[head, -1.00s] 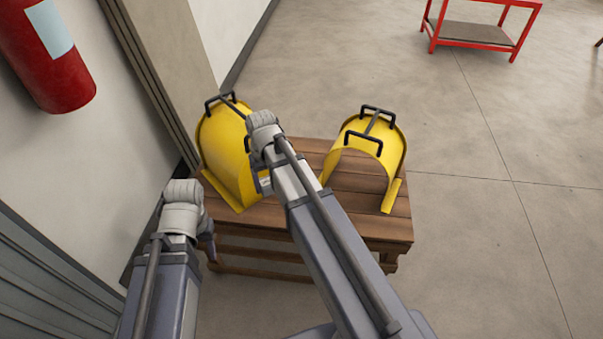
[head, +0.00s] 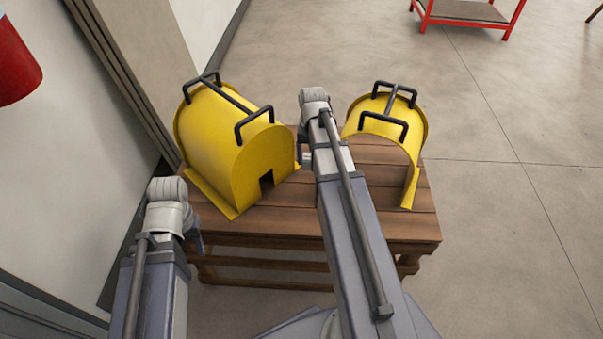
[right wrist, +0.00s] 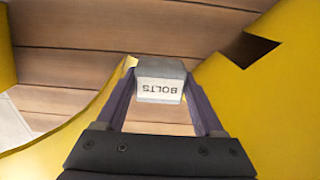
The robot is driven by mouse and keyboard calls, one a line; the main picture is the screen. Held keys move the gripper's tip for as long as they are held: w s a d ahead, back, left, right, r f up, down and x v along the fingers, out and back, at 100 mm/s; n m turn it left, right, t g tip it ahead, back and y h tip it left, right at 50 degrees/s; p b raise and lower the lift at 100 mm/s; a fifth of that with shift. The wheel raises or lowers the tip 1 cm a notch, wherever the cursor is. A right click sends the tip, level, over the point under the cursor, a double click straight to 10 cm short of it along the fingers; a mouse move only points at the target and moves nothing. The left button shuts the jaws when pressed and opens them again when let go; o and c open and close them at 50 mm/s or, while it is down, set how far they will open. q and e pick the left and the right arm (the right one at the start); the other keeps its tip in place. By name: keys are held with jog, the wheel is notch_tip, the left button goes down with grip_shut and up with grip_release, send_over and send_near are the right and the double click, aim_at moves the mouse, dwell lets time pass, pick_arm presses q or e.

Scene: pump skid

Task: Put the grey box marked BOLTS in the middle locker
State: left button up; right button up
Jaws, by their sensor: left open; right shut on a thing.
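The grey box marked BOLTS (right wrist: 160,80) is between the fingers of my right gripper (right wrist: 160,88) in the right wrist view. The gripper is shut on it, over wooden planks and between yellow walls. The box's label reads upside down there. In the head view my right forearm hides the box. My left gripper (head: 197,238) is open and empty at the table's left front; its fingers show only in part. The middle locker cannot be made out in these frames.
A wooden table (head: 270,226) carries two yellow arched covers with black handles, one left (head: 220,130) and one right (head: 408,115). A wall with a red extinguisher (head: 14,65) is at left. A red cart (head: 465,18) stands far off. The floor at right is clear.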

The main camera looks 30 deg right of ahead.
aim_at(310, 186)
jog(key=shift+f+b, duration=4.85)
jog(key=shift+f, duration=0.05)
jog(key=shift+f, duration=0.1)
jog(key=shift+f, duration=0.15)
jog(key=o, duration=1.5)
notch_tip(310, 186, up, 13)
jog(key=p, duration=1.2)
jog(key=shift+f, duration=0.2)
jog(key=shift+a+f, duration=0.1)
